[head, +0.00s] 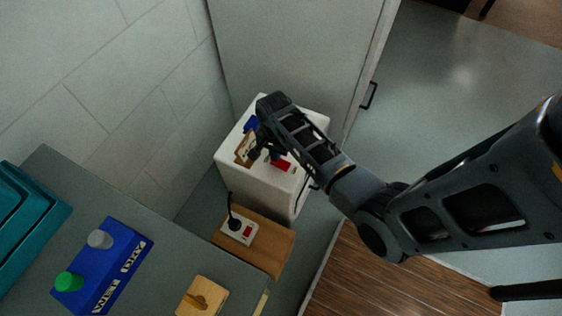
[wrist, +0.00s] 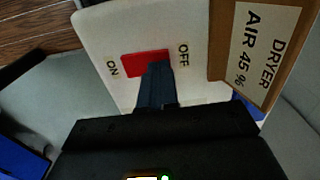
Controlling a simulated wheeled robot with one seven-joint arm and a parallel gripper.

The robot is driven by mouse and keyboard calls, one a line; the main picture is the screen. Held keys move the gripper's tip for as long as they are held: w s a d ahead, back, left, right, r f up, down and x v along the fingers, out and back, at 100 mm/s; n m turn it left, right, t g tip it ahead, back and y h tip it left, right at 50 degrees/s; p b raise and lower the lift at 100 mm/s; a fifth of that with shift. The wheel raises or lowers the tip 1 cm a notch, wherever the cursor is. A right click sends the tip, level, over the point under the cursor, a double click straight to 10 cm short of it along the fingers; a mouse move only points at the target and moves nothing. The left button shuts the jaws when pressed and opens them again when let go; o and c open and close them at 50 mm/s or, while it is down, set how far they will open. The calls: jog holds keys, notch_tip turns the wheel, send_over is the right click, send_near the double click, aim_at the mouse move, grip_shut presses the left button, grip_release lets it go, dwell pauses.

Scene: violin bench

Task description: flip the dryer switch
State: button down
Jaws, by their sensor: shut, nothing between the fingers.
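The dryer is a white box (head: 235,168); its white top fills much of the wrist view (wrist: 100,25). Its red switch (head: 287,163) shows in the wrist view (wrist: 132,66) between the labels ON on the left and OFF on the right. A brown plate (wrist: 222,50) beside it reads "DRYER AIR 45 %". My gripper (head: 262,152) is shut and empty over the dryer top. In the wrist view its fingertips (wrist: 157,68) overlap the OFF-side part of the switch and hide it. I cannot tell whether they touch it.
A blue box (head: 112,260) with knobs and a wooden block (head: 203,297) stand on the bench at left. A grey cabinet (head: 290,50) stands behind.

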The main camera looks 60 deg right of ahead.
jog(key=shift+f+b, duration=0.35)
jog(key=shift+f, duration=0.2)
notch_tip(320, 180, up, 7)
jog(key=p, duration=0.7)
jog(key=shift+r+p, duration=0.1)
jog(key=shift+p, duration=0.2)
dwell(0.7)
